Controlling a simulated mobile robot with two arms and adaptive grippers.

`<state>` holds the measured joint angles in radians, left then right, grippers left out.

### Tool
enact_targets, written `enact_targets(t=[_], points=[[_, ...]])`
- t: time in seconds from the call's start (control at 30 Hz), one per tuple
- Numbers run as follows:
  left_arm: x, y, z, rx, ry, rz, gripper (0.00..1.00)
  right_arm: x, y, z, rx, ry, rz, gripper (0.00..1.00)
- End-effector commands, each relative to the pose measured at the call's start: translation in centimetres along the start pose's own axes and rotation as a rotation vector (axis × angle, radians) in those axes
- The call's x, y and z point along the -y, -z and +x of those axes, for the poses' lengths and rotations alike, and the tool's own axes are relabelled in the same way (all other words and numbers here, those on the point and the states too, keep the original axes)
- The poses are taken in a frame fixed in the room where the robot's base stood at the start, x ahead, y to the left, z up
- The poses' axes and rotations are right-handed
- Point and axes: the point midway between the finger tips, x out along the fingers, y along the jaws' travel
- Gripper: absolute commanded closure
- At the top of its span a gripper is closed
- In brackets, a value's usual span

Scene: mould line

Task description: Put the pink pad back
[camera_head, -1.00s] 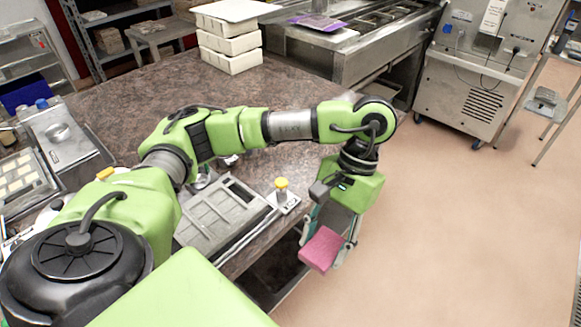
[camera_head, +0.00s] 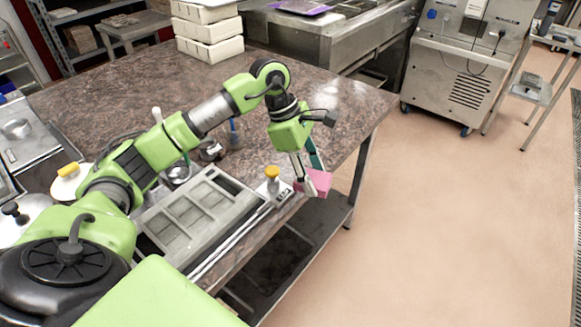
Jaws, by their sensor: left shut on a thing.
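The pink pad (camera_head: 319,181) is held between the fingers of my left gripper (camera_head: 310,180), at the right edge of the brown stone-topped table (camera_head: 335,95). My left gripper is shut on it and points down, with the pad tilted. I cannot tell whether the pad touches the table. A small metal plate with a yellow-topped knob (camera_head: 272,173) is just left of the gripper. My right gripper is not in view.
A grey mould tray with square pockets (camera_head: 195,215) lies at the table's front edge, left of the gripper. White stacked blocks (camera_head: 208,32) stand at the back. A lower shelf (camera_head: 285,255) shows under the table. Open floor (camera_head: 450,220) lies to the right.

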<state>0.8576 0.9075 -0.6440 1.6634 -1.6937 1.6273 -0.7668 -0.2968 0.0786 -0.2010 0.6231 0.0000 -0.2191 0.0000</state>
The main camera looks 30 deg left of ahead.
Motion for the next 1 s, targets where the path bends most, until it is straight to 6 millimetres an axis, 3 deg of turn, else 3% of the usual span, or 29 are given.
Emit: enact_targets(t=[0.3,0.57,0.67,1.0], points=[[-7.2,3.8,-4.5,-0.001,-0.313,-0.749,0.76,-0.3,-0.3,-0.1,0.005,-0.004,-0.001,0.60],[-10.1,6.4,-7.0,-0.002,-0.454,-1.095,0.76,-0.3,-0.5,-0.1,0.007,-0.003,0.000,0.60],[-10.2,7.0,-6.5,-0.005,-0.467,-1.136,0.76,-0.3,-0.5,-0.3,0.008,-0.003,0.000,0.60],[-10.3,9.1,-1.7,-0.005,-0.470,-1.140,0.76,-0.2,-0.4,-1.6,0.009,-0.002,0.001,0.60]])
